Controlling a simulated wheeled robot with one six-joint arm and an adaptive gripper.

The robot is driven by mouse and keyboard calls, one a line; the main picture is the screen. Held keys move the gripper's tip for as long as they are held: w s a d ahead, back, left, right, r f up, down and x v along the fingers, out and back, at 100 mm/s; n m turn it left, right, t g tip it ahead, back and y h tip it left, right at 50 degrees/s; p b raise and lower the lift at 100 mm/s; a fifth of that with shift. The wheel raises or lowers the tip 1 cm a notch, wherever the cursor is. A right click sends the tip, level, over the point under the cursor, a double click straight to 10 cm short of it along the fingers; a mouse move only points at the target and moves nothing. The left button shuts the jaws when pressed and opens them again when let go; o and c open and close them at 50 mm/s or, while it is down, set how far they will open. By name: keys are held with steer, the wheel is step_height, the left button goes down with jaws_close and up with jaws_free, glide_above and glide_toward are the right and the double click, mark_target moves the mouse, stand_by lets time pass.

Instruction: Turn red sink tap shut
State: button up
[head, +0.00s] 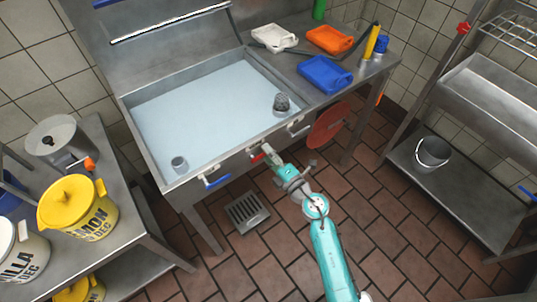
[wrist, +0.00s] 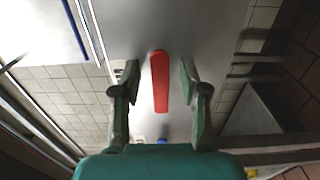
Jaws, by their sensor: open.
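The red sink tap (head: 257,157) is on the front panel of the steel sink (head: 177,185), partly hidden by my gripper (head: 267,151) in the head view. In the wrist view the red tap handle (wrist: 160,82) is a long bar that points up and down in the picture. My gripper (wrist: 160,72) is open, with one finger on each side of the handle. A gap shows between the handle and each finger. Whether the fingertips reach past the handle in depth, I cannot tell.
A blue tap handle (head: 217,182) sits left of the red one on the panel. A red disc (head: 329,125) is below the counter at right. The tiled floor (head: 270,240) in front is mostly clear.

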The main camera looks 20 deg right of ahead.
steer(key=v, duration=1.2)
steer(key=shift+s, duration=0.1)
steer(key=s+r+m+g+h, duration=0.1)
steer(key=s+r+m, duration=0.3)
steer(key=s+m, duration=0.7)
steer(key=s+a+r+m+g+h, duration=0.1)
steer(key=s+r+m+h, duration=0.3)
steer(key=s+m, duration=0.6)
steer(key=s, duration=1.2)
steer(key=shift+s+r+m+h, duration=0.2)
steer(key=shift+r+m+h, duration=0.1)
steer(key=shift+m, duration=0.1)
